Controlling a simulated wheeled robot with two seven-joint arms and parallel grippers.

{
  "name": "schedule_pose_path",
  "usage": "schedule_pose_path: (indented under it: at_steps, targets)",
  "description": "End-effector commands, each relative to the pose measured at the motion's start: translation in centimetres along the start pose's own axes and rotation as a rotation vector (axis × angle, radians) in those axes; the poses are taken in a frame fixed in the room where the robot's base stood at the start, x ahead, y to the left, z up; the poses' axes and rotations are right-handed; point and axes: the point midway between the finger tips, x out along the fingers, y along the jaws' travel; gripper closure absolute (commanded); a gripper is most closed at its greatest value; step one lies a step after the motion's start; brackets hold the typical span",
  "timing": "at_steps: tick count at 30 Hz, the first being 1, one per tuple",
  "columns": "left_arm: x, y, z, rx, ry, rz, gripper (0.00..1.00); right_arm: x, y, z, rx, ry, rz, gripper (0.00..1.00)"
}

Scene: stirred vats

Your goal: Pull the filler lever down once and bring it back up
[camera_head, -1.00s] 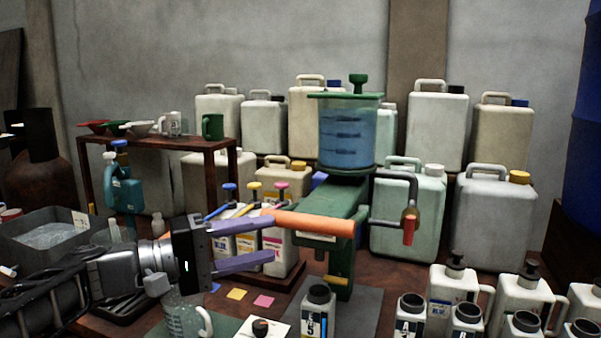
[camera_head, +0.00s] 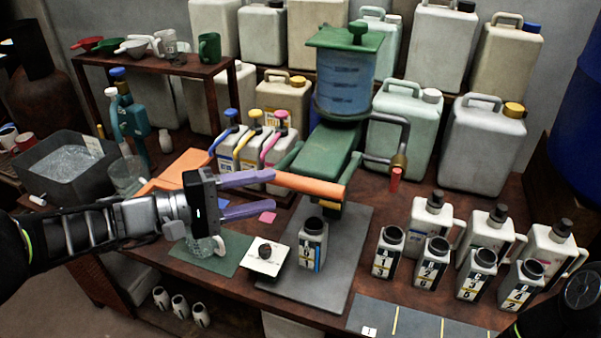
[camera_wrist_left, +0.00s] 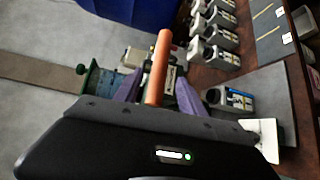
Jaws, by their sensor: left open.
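The filler is a green stand (camera_head: 322,157) with a clear tank (camera_head: 345,85) of blue liquid under a green lid. Its lever is an orange bar (camera_head: 312,187), roughly level, in front of the stand. My left gripper (camera_head: 276,190) is open at the bar's left end. In the left wrist view the orange bar (camera_wrist_left: 159,65) runs between the two purple fingers, with gaps on both sides; how deep it sits between them is unclear. An open-necked white bottle (camera_head: 312,247) stands upright on the grey mat (camera_head: 335,275) below the lever. My right gripper is out of view.
Several labelled bottles (camera_head: 433,262) stand to the right of the mat. Blue, yellow and pink-topped jugs (camera_head: 256,145) stand behind my left gripper. A clear mug (camera_head: 205,247) is below it. Large canisters (camera_head: 482,145) line the back.

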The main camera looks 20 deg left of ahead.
Motion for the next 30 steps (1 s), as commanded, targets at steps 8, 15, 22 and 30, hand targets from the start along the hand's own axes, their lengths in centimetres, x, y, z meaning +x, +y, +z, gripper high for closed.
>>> schedule_pose_path:
  at_steps: [8, 15, 22, 30]
  targets:
    - [0.8, 0.1, 0.0, 0.0, -0.003, 0.001, 0.52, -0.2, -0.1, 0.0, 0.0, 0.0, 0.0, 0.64]
    - [4.2, 0.1, 0.1, 0.0, -0.005, -0.001, 0.52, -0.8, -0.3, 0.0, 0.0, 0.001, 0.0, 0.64]
    - [7.2, 0.1, 0.0, -0.001, -0.002, 0.0, 0.52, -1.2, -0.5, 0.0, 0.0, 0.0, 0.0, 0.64]
    - [7.8, 0.0, 0.0, 0.001, 0.0, 0.0, 0.52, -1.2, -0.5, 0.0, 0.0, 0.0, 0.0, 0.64]
